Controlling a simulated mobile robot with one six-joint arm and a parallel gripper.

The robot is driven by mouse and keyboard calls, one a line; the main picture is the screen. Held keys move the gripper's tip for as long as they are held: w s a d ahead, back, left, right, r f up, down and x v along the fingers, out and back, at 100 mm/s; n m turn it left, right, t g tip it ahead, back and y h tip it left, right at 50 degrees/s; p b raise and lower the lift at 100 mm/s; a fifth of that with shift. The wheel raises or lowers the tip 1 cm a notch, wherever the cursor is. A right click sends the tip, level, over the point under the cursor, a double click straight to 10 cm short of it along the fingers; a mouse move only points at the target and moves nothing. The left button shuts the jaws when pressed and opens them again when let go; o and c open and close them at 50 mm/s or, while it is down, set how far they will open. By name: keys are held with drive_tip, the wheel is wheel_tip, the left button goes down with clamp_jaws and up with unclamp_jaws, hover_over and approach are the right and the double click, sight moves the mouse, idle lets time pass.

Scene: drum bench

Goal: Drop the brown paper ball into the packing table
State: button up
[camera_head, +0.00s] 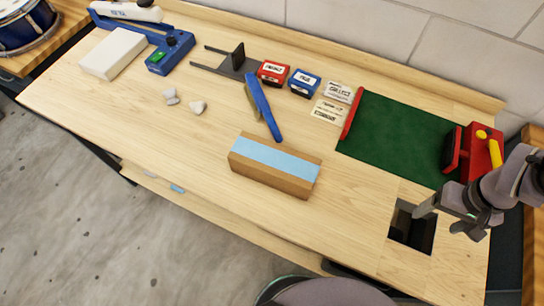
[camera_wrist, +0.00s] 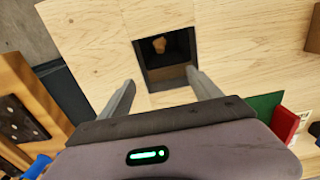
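The packing table (camera_head: 200,140) is a long pale wooden bench with a dark square opening (camera_head: 403,234) near its right end. The opening also shows in the wrist view (camera_wrist: 172,75). A small brown paper ball (camera_wrist: 159,45) shows inside the opening in the wrist view, near its far side and clear of my fingers. I cannot tell whether it is falling or at rest. In the head view I cannot see the ball. My gripper (camera_head: 438,219) is over the right edge of the opening. Its two fingers (camera_wrist: 162,80) are spread apart with nothing between them.
A green mat (camera_head: 395,135) with red ends lies behind the opening, beside a red and yellow tool (camera_head: 484,152). A wooden block with a blue top (camera_head: 270,175) stands left of the opening. Small boxes, blue tools and pale crumpled pieces (camera_head: 198,108) lie farther left.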

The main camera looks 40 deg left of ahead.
drive_tip(key=shift+r, duration=0.1)
wheel_tip(320, 180, up, 17)
drive_tip(key=p, duration=0.6)
drive_tip(key=shift+p, duration=0.35)
drive_tip(key=shift+r, duration=0.1)
